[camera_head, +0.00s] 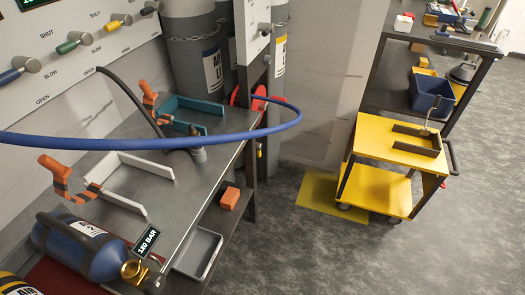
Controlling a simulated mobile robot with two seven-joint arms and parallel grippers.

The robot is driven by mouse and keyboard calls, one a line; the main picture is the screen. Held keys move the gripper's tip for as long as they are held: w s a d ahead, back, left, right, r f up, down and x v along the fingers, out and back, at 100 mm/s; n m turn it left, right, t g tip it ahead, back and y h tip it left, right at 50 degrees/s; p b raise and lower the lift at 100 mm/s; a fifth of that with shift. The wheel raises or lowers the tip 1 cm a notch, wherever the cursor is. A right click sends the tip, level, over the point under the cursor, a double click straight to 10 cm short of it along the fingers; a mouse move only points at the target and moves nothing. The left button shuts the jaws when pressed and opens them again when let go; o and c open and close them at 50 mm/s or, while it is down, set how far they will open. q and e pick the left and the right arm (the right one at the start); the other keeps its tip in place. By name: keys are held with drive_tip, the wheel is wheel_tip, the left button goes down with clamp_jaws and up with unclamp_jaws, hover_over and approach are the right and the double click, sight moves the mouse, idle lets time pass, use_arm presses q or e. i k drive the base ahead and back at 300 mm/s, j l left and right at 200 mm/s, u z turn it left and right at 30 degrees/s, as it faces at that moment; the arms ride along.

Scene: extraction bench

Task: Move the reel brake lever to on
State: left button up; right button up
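I cannot make out the reel brake lever for certain. A red round part (260,98), possibly the reel, shows behind the dark post beyond the bench and is partly hidden by it. A blue hose (225,139) comes from that area, loops out to the right, then runs left across the bench to the left picture edge. A small yellow piece (259,148) shows just below the red part, too small to identify. Neither of my grippers is in view.
The bench (125,128) holds a blue cylinder (85,248) reading 120 BAR, white (118,204) and teal (207,107) brackets with orange handles. Tall grey cylinders (195,60) stand chained behind. A yellow cart (385,135) stands right. The floor (300,250) in front is clear.

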sight(258, 146)
drive_tip(key=i+l, duration=0.25)
drive_tip(key=l, duration=0.15)
drive_tip(key=i+l, duration=0.55)
drive_tip(key=l, duration=0.2)
drive_tip(key=j+u, duration=0.05)
